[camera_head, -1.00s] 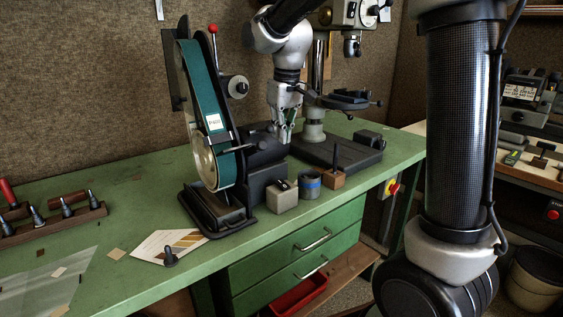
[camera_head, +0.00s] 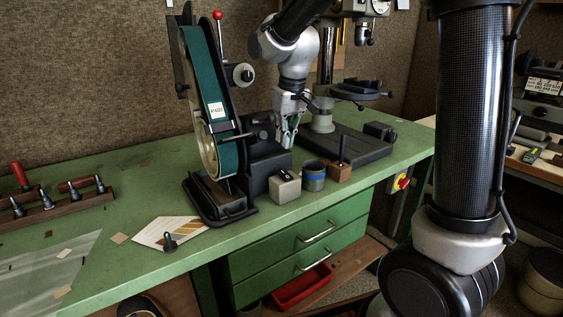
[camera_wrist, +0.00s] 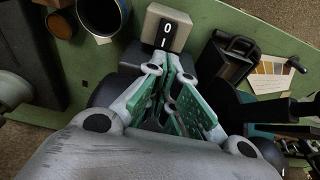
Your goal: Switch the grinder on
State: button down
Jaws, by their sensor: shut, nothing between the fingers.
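The belt grinder (camera_head: 215,120) stands on the green bench with its teal belt tilted upright. A small beige switch box (camera_head: 285,187) sits at its front foot. My gripper (camera_head: 287,143) is shut and empty, pointing down behind the switch box, beside the grinder's dark motor housing. In the wrist view its green-padded fingers (camera_wrist: 172,68) lie just below the box in the picture, and I see no contact.
A drill press base (camera_head: 345,148) is behind. A red-yellow button (camera_head: 401,182) is on the bench's right end.

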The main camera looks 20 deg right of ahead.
aim_at(283, 171)
jog(key=f, duration=0.2)
jog(key=w+f, duration=0.1)
jog(key=f, duration=0.5)
jog(key=shift+w+a+f, duration=0.15)
jog(key=shift+w+a, duration=0.1)
jog(key=shift+w+f+g, duration=0.25)
jog(key=shift+f+g, duration=0.15)
jog(key=shift+s, duration=0.15)
jog(key=shift+s, duration=0.2)
jog(key=shift+s+d+r, duration=0.15)
jog(key=shift+s+r, duration=0.05)
jog(key=shift+s, duration=0.1)
jog(key=shift+r, duration=0.1)
notch_tip(283, 171, up, 14)
jog(key=s, duration=0.2)
jog(key=shift+s+d+f, duration=0.2)
jog(key=shift+s+d, duration=0.05)
jog(key=shift+d, duration=0.15)
